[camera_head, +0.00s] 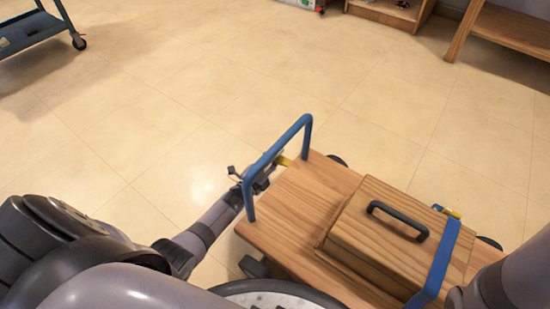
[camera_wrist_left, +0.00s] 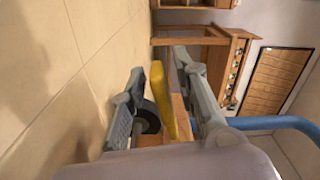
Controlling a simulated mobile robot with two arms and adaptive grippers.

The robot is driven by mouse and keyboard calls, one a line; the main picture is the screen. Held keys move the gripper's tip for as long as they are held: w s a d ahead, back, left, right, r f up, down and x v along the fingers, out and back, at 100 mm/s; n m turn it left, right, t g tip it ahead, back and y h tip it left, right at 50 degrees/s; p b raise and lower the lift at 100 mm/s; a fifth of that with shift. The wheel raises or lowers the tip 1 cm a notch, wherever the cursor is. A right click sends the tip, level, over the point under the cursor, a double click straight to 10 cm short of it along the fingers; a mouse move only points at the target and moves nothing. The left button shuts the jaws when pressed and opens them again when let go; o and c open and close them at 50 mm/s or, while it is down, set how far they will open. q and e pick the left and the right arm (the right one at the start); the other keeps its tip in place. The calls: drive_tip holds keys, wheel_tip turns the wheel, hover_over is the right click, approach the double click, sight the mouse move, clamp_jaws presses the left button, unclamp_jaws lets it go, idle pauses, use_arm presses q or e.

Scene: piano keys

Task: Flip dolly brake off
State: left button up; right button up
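The wooden dolly (camera_head: 310,205) has a blue push handle (camera_head: 278,150) at its left end. A yellow brake lever (camera_head: 285,160) sticks out from the dolly's far left side, near the handle. My left gripper (camera_head: 262,176) is at the handle, close to this lever. In the left wrist view the yellow lever (camera_wrist_left: 160,95) lies between the two spread fingers of my left gripper (camera_wrist_left: 158,65), with a visible gap on the left side. A dark wheel (camera_wrist_left: 149,117) shows behind the left finger. My right gripper is out of view; only part of that arm shows at lower right.
A blue cart (camera_head: 35,30) stands at upper left and wooden furniture (camera_head: 505,35) at upper right. The tiled floor between is clear.

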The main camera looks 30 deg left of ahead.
use_arm(q)
clamp_jaws()
idle(0.6)
